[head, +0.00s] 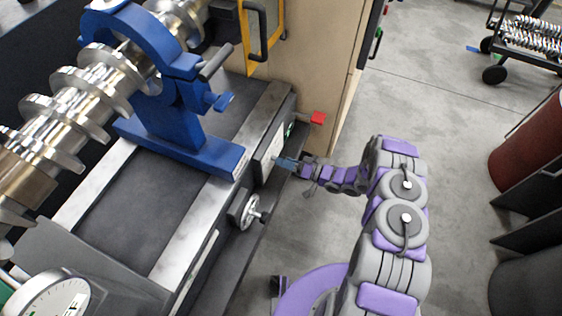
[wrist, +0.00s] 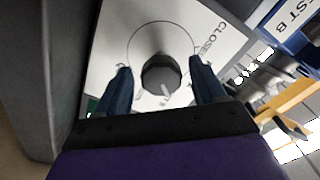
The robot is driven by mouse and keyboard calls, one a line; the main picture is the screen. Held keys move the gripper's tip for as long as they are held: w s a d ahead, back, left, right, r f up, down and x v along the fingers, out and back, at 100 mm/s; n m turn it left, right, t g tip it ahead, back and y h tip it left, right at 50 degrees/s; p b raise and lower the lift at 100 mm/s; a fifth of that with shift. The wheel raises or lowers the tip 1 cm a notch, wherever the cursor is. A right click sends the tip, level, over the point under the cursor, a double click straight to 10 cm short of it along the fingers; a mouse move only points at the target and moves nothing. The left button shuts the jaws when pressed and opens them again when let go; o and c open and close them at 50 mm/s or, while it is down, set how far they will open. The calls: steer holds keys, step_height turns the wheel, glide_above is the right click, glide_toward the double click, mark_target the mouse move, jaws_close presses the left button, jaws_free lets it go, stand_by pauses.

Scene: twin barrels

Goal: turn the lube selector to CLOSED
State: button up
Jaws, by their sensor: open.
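The lube selector is a dark round knob (wrist: 161,74) on a white plate (wrist: 108,38), seen in the wrist view. A thin circle is drawn around it, and the word CLOSED (wrist: 209,40) is printed at its upper right. A pale mark shows at the knob's lower edge; other lettering is partly hidden by my fingers. My gripper (wrist: 160,68) is open, with one blue finger on each side of the knob; I cannot tell whether they touch it. In the head view my gripper (head: 284,163) is at the plate (head: 268,152) on the machine's side, and the knob is hidden.
A handwheel (head: 248,211) sits below the plate on the machine's side. A blue stand (head: 180,130) holds a crankshaft (head: 75,95) on the machine bed. Open floor (head: 440,110) lies to the right.

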steer(key=shift+x, duration=0.9)
steer(key=c, duration=1.1)
